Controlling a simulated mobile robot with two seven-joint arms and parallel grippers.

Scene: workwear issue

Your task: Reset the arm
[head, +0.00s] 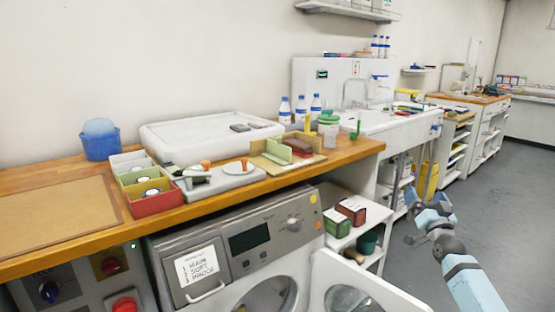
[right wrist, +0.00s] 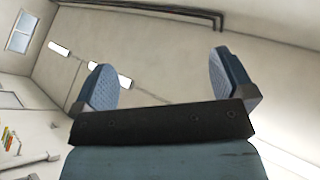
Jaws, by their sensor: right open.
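My right gripper (head: 430,216) is in the lower right of the head view, raised over the floor to the right of the open washing machine door. It is apart from the counter and touches nothing that I can see. In the right wrist view its two blue fingers (right wrist: 160,82) stand wide apart with nothing between them. My left gripper is in neither view.
Grey floor (head: 497,200) at the right is clear.

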